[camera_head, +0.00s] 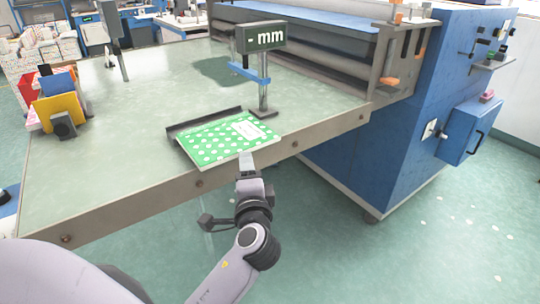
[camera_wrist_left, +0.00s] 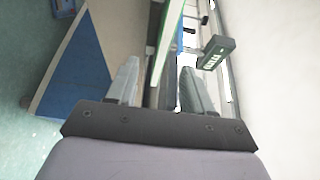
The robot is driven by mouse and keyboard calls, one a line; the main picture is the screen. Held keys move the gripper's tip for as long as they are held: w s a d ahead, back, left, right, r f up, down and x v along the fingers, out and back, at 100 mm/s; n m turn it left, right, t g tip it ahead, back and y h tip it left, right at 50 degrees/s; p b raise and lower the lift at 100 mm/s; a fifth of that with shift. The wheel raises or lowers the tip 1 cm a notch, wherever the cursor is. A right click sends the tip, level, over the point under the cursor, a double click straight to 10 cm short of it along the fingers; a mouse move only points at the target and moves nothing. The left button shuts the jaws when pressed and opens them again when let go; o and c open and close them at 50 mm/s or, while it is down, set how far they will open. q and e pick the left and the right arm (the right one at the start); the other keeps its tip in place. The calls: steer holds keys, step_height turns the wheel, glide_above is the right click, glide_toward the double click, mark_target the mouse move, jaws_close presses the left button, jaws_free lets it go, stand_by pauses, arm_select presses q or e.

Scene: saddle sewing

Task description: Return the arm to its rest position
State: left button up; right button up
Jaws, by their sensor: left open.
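My left gripper (camera_head: 246,165) is at the front edge of the table, just in front of the green booklet with white dots (camera_head: 215,140). In the left wrist view my left gripper (camera_wrist_left: 160,85) has its two fingers spread apart, with no object clearly held between them. The booklet lies on the table against a dark angled guide (camera_head: 203,121), and its green edge (camera_wrist_left: 174,25) shows beyond the fingers in the wrist view. Whether the fingertips touch the booklet cannot be told. My left arm reaches up from the bottom of the head view. My right gripper is not in view.
A stand with an "mm" display (camera_head: 262,39) is just behind the booklet. The table (camera_head: 95,170) is bare to the left, with an upright colored rack (camera_head: 58,105) at its far left. A blue machine (camera_head: 395,130) stands at the right. Floor is open in front.

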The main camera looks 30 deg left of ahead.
arm_select(q)
steer(key=s+d+f+h, duration=0.25)
steer(key=f+h, duration=0.25)
steer(key=f, duration=0.6)
steer(key=s+d+f+n+g+h, duration=0.1)
steer(key=s+d+f+n+h, duration=0.2)
steer(key=s+f, duration=0.4)
steer(key=s+d+f+n+g+h, duration=0.2)
steer(key=s+d+f+n+h, duration=0.2)
steer(key=s+f, duration=0.3)
steer(key=shift+s+d+f+n+h, duration=0.3)
steer(key=shift+s+d+h, duration=0.6)
steer(key=shift+s, duration=0.2)
